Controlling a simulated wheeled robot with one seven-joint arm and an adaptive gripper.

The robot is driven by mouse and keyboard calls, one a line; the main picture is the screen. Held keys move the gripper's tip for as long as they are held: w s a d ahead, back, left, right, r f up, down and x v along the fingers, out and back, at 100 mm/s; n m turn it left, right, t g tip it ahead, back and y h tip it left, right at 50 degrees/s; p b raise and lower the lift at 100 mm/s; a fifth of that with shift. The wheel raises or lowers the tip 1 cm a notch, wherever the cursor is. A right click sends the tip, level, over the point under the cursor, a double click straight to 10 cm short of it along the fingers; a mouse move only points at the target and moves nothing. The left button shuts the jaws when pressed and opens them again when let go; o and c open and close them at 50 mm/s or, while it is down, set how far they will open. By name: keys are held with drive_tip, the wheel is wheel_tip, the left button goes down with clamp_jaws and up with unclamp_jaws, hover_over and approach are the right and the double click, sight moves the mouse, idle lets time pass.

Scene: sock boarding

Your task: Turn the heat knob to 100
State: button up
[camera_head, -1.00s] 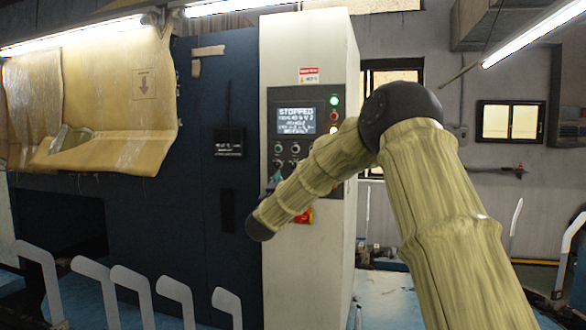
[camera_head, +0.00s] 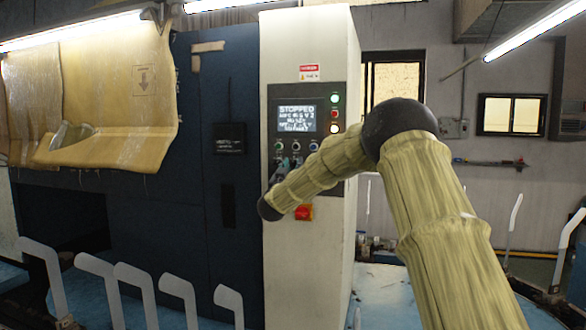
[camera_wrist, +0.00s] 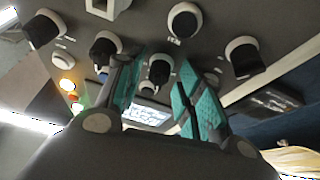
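The control panel (camera_head: 327,101) is on the front of a tall white cabinet. Its screen (camera_head: 296,115) reads STOPPED at the top; the smaller lines are blurred. Small knobs sit below the screen, partly hidden by my arm. In the wrist view several dark knobs with pale rims show. One knob (camera_wrist: 160,68) appears between my two teal-padded fingertips; whether they touch it I cannot tell. Other knobs (camera_wrist: 105,47) and (camera_wrist: 243,57) are on either side. No label is readable, so which is the heat knob I cannot tell. My gripper (camera_wrist: 163,85) is open, close to the panel.
A red emergency switch (camera_head: 304,212) is low on the cabinet, beside my forearm. Indicator lamps (camera_head: 335,113) line the panel's right side. A dark blue machine (camera_head: 215,70) stands left, with several pale sock forms (camera_head: 133,285) in front.

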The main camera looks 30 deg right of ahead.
clamp_jaws()
drive_tip(key=shift+n, duration=0.4)
drive_tip(key=n+t+y, duration=0.1)
drive_tip(key=n, duration=0.1)
drive_tip(key=n+t+y, duration=0.1)
drive_tip(key=n, duration=0.1)
drive_tip(key=shift+s+r+n, duration=0.15)
drive_tip(key=shift+n, duration=0.15)
drive_tip(key=shift+s+d+n+t+y+p, duration=0.25)
drive_tip(key=shift+n+y, duration=0.5)
drive_tip(key=shift+n, duration=0.75)
drive_tip(key=shift+w+a+n+t+y+p, duration=0.15)
drive_tip(key=shift+n+t+y, duration=0.2)
drive_tip(key=shift+n+y, duration=0.8)
drive_tip(key=shift+d+n+h, duration=0.1)
drive_tip(key=shift+n+h, duration=0.3)
drive_tip(key=shift+n, duration=0.15)
drive_tip(key=shift+o, duration=1.6)
unclamp_jaws()
